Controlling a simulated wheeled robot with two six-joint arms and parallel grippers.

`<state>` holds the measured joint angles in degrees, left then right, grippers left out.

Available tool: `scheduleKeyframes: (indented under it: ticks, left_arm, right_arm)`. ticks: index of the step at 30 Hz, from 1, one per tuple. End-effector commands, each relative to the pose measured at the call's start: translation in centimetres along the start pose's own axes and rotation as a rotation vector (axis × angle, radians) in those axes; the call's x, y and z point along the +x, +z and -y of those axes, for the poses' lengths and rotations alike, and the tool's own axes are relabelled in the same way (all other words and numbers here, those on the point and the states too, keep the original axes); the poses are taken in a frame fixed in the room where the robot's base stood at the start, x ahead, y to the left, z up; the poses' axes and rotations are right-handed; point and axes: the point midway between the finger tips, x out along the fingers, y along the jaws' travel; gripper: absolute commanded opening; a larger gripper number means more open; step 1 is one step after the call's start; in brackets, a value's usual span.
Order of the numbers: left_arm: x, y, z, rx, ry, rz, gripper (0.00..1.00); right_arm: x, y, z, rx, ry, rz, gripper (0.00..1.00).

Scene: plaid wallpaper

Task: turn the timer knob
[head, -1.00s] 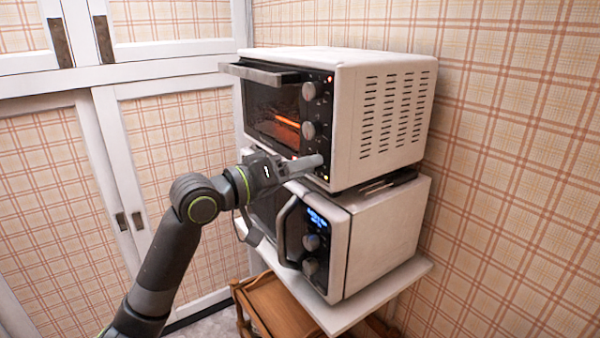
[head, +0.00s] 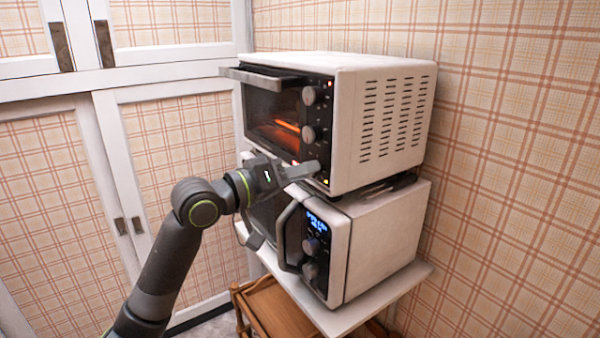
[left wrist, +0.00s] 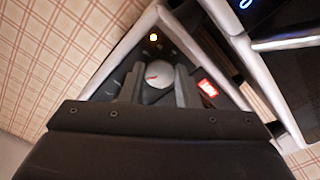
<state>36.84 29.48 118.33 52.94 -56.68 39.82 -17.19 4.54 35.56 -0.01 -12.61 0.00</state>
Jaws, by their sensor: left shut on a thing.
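The white toaster oven (head: 350,80) stands on top of a white microwave, its black control panel facing left. Two round grey knobs, an upper one (head: 312,95) and a middle one (head: 308,134), show on the panel. My left gripper (head: 315,168) is at the panel's lowest part and covers the bottom knob in the head view. In the left wrist view that timer knob (left wrist: 158,73), pale and round with a red mark, sits between the two fingers, which are shut on it. A small yellow light glows beside it. My right gripper is in neither view.
The microwave (head: 385,240), with a lit blue display and a door handle (head: 287,235), is just below my left gripper. Cupboard doors are at the left, a plaid wall at the right.

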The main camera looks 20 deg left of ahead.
Motion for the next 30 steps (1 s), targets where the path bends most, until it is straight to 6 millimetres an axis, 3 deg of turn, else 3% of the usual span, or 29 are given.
scheduleKeyframes:
  ticks: [25, 26, 30]
  left_arm:
    - [-0.01, 0.07, 0.07, -0.001, -0.001, 0.002, 0.06]
    - [-0.01, 0.07, 0.07, -0.001, -0.001, 0.002, 0.31]
    - [-0.01, 0.05, 0.05, -0.001, -0.001, 0.001, 0.50]
  right_arm:
    - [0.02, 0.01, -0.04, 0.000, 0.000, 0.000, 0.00]
    - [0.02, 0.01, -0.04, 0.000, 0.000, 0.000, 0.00]
    - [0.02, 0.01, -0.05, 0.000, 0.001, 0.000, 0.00]
